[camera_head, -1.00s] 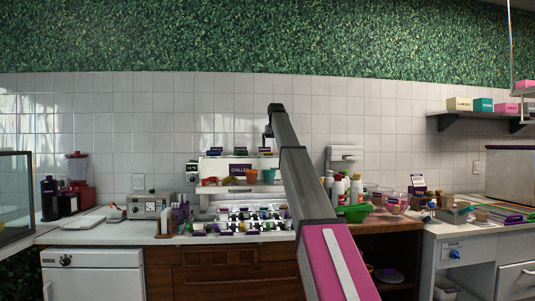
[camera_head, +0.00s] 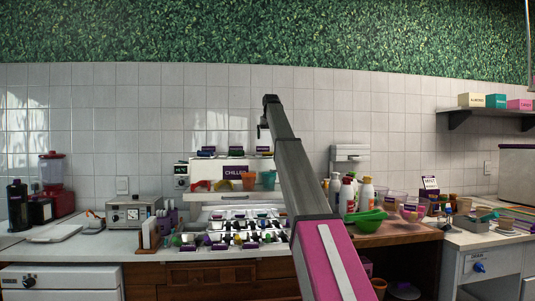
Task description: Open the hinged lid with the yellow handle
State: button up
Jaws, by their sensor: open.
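A white chilled topping station (camera_head: 216,196) stands on the counter at the back, with a purple "CHILLED" sign (camera_head: 236,172) on it. Its front holds rows of small topping wells with coloured pieces. Several small dark lids or boxes (camera_head: 236,152) with coloured tops sit along its upper ledge. I cannot make out for certain which lid carries the yellow handle. My arm reaches forward and up through the middle of the view. My gripper (camera_head: 261,131) is a small dark shape hanging from the arm's far end, open and empty, seen above the station's right part.
An orange cup (camera_head: 249,181) and a teal cup (camera_head: 268,179) are on the station. Right of it stand bottles (camera_head: 366,193) and a green scoop-like bowl (camera_head: 367,219). A toaster-like appliance (camera_head: 133,214) and a red blender (camera_head: 52,180) are on the left. A wall shelf (camera_head: 480,112) holds boxes.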

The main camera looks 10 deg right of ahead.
aim_at(266, 154)
jog(key=x, duration=0.9)
jog(key=shift+f, duration=0.3)
